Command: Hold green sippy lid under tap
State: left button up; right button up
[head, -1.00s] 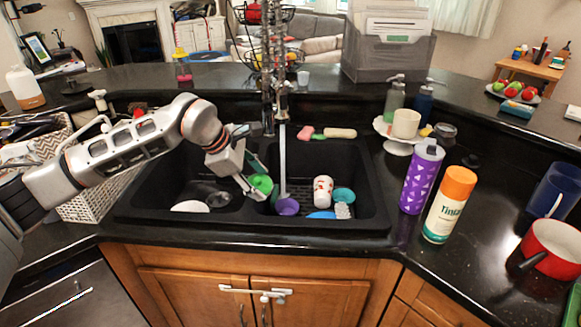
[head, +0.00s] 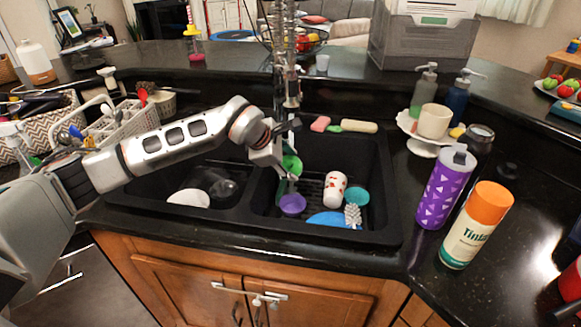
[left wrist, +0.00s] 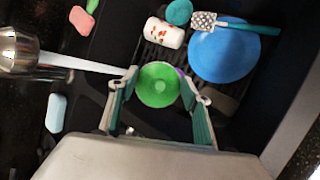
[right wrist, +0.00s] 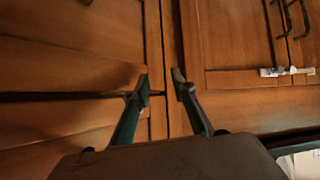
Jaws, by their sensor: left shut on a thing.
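The green sippy lid (head: 291,166) is held by my left gripper (head: 281,170) over the right sink basin, near the divider. In the left wrist view the round green lid (left wrist: 158,85) sits between the two fingers (left wrist: 157,92). The tap (head: 287,75) rises behind the sink, and its metal head (left wrist: 18,52) shows at the left of the left wrist view. A pale straight streak (left wrist: 88,63) runs from the tap head toward the lid; I cannot tell if it is water. My right gripper (right wrist: 160,88) is open and empty before wooden cabinet doors.
The right basin holds a purple cup (head: 292,205), a white patterned cup (head: 335,190), a teal cup (head: 357,197), a blue dish (head: 328,220) and a brush (head: 353,215). A purple bottle (head: 445,188) and an orange-capped can (head: 478,225) stand on the right counter.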

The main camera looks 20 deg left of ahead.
pick_arm(q)
jog(key=w, duration=0.1)
jog(key=w+a+b, duration=0.1)
jog(key=w, duration=0.1)
jog(key=w+f+b, duration=0.1)
jog(key=shift+w+a+f, duration=0.1)
jog(key=shift+w+a, duration=0.05)
jog(key=shift+w, duration=0.15)
jog(key=w+a+f+b, duration=0.1)
jog(key=w+a+b, duration=0.1)
jog(key=w+b, duration=0.2)
jog(key=shift+w, duration=1.2)
jog(key=shift+d, duration=0.15)
jog(key=shift+w+d, duration=0.2)
jog(key=shift+d, duration=0.2)
jog(key=shift+a, duration=0.2)
jog(key=shift+s+a+p, duration=0.2)
jog(key=shift+a+p, duration=0.2)
jog(key=shift+a, duration=0.05)
jog(key=shift+d, duration=0.2)
